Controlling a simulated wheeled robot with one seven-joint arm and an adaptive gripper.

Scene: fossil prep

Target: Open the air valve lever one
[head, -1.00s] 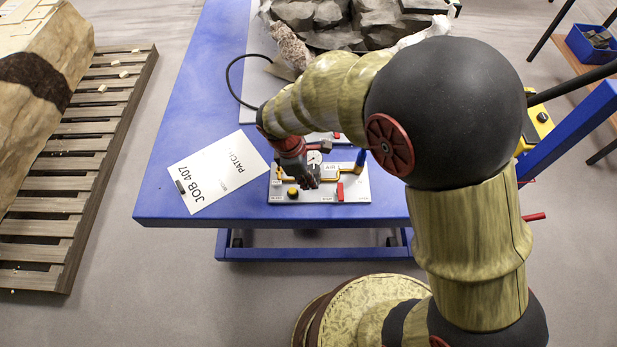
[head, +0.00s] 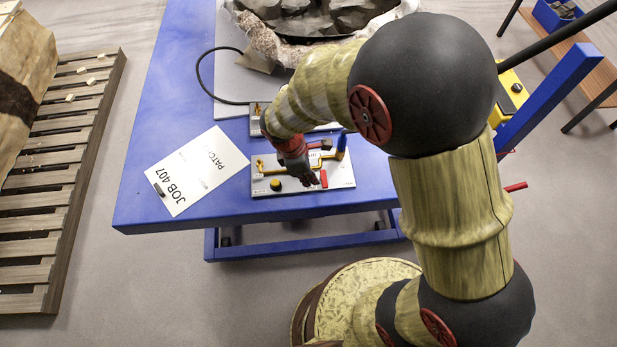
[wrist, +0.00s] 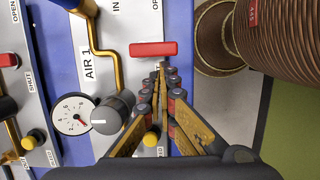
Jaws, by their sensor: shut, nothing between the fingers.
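The near valve panel (head: 343,178) is a light grey plate on the blue table, labelled AIR 1 in the wrist view (wrist: 82,85). Its red lever (head: 323,179) lies near the panel's front edge, and it shows as a red bar in the wrist view (wrist: 153,49). My gripper (head: 313,183) is low over the panel, just left of the lever. In the wrist view my shut, empty fingertips (wrist: 162,70) are right beside the lever's long side. I cannot tell whether they touch it.
A gauge (wrist: 70,113), a grey knob (wrist: 113,111) and a yellow button (wrist: 152,138) sit on the panel near my fingers. A second panel (head: 255,122) lies behind. A paper sheet (head: 200,168) lies left.

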